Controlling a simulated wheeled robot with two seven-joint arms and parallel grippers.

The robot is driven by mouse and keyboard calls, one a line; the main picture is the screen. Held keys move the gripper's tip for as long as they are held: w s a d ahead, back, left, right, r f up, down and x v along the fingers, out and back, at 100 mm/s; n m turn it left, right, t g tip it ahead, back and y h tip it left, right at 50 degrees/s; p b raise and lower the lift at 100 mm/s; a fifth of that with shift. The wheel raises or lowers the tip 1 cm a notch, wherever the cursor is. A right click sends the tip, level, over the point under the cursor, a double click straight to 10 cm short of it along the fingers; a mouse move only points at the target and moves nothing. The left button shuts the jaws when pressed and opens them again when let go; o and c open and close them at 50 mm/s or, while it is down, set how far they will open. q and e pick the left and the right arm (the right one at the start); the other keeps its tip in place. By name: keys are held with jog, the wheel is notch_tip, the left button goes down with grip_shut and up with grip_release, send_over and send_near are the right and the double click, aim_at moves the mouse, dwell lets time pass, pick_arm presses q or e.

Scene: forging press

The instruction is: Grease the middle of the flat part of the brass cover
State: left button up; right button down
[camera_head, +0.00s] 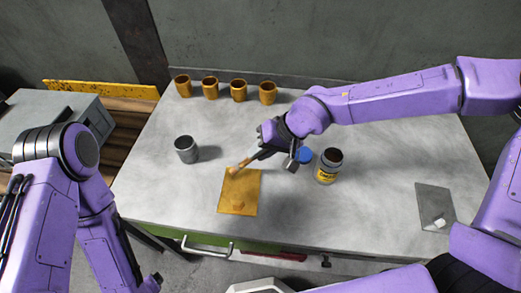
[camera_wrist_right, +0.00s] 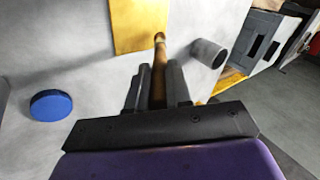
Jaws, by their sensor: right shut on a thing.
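The brass cover (camera_head: 245,190) is a yellow plate lying flat on the table, with a small raised part near its front end. It also shows in the wrist view (camera_wrist_right: 135,25). My right gripper (camera_head: 268,153) is shut on a brush (camera_head: 245,164) with a brown handle, also in the wrist view (camera_wrist_right: 159,65). The brush end is at the cover's far edge in the head view; I cannot tell whether it touches. A grease jar (camera_head: 327,172) with a yellow label stands open right of the gripper.
A blue lid (camera_head: 305,156) lies beside the jar. A grey cup (camera_head: 186,150) stands left of the cover. Several brass cups (camera_head: 239,91) line the table's back. A grey plate (camera_head: 432,200) with a small white piece lies at the right.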

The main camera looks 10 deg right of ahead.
jog(key=shift+f, duration=0.55)
dwell(0.7)
